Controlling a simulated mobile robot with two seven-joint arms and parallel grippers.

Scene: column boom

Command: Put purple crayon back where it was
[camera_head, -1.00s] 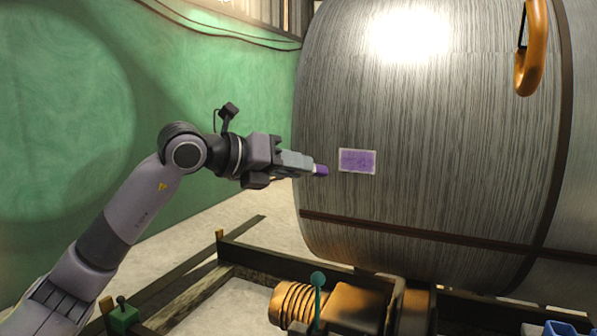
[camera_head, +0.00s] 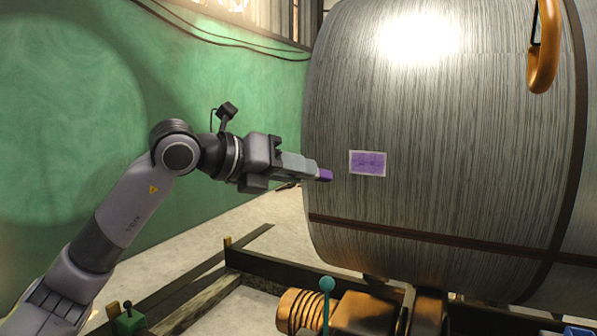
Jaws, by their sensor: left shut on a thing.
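The purple crayon (camera_head: 326,175) sticks out from the fingertips of my left gripper (camera_head: 300,166), which is shut on it. Its purple end points right, toward the large grey barrel-shaped tank (camera_head: 450,120). A white-edged label with purple scribble (camera_head: 368,163) is on the tank, a little right of the crayon tip. The tip appears apart from the label; I cannot tell whether it touches the tank. The rest of the crayon is hidden in the jaws. My right gripper is not in view.
An orange hook (camera_head: 543,50) hangs in front of the tank at upper right. Below are a dark frame (camera_head: 250,268), a ribbed copper-coloured part (camera_head: 300,310) and a green-knobbed lever (camera_head: 327,284). Blue containers (camera_head: 578,331) show at lower right. A green wall (camera_head: 230,90) stands at left.

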